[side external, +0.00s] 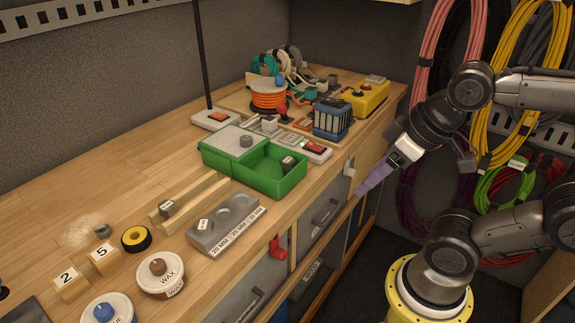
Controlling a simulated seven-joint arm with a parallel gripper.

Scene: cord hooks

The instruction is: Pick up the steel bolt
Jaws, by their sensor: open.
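Several small grey metal pieces are in view, and I cannot tell for certain which is the steel bolt. One grey piece (103,231) lies by a patch of sawdust at the left. A labelled grey piece (287,163) is inside the open compartment of that box. Another labelled piece (167,208) is in the wooden channel. My gripper (362,189), with purple fingers, is open and empty off the bench's front edge, right of and apart from these pieces.
A yellow box (365,98), a dark crate (332,119) and an orange spool (269,96) crowd the back. Cords hang at right.

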